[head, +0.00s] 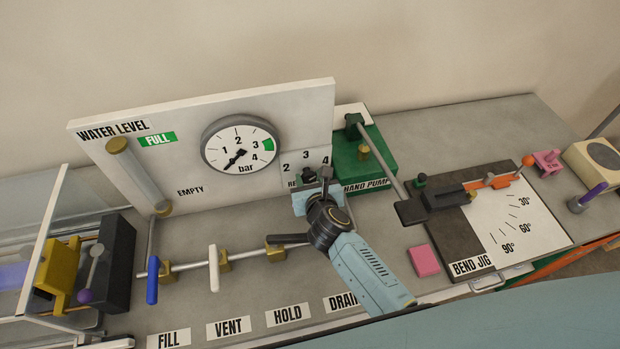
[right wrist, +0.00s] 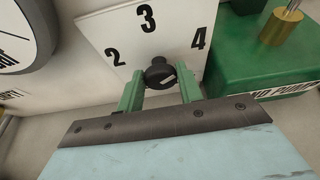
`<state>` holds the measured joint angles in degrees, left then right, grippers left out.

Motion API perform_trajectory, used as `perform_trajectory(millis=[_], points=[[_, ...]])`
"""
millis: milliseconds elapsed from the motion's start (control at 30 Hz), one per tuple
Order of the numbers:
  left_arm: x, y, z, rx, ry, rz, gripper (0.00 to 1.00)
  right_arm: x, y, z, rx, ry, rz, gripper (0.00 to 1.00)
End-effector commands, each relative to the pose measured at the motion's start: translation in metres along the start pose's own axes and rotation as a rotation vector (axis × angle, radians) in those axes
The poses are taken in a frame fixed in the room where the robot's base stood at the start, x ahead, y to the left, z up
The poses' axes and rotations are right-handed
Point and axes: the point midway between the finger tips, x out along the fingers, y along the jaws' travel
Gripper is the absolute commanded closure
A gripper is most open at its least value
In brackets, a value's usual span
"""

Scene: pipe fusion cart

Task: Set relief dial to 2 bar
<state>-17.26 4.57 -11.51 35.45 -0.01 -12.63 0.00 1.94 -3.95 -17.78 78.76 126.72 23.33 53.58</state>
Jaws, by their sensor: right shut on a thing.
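The relief dial is a small dark knob (right wrist: 160,73) with a pale mark on its face, on a white plate (right wrist: 118,27) marked 2, 3 and 4. The 2 is at left, the 3 at top, the 4 at right. I cannot tell for certain which number the mark points to. My right gripper (right wrist: 159,88) has its green fingers on either side of the knob, shut on it. In the head view my right gripper (head: 317,178) covers most of the knob and the lower plate. My left gripper is not in view.
A pressure gauge (head: 240,146) stands left of the dial, its needle pointing lower left, below the 1. The green hand pump (head: 370,150) is close on the right. Valve handles, blue (head: 152,280) and white (head: 213,268), stand in front at left. A pink block (head: 424,260) lies right of my arm.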

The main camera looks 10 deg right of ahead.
Motion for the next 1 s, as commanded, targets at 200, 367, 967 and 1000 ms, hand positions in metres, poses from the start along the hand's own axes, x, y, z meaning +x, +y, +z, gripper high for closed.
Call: perform_trajectory(millis=[200,367,967,1000], points=[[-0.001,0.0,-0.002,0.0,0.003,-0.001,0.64,0.0,0.002,-0.001,-0.097,0.003,-0.041,0.87],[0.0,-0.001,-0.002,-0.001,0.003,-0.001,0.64,0.0,0.004,-0.002,-0.207,0.003,-0.087,0.87],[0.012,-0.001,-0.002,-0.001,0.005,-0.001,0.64,0.001,0.006,-0.004,-0.521,0.004,-0.216,0.87],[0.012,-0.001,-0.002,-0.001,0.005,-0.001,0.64,0.001,0.006,-0.004,-0.53,0.004,-0.22,0.87]])
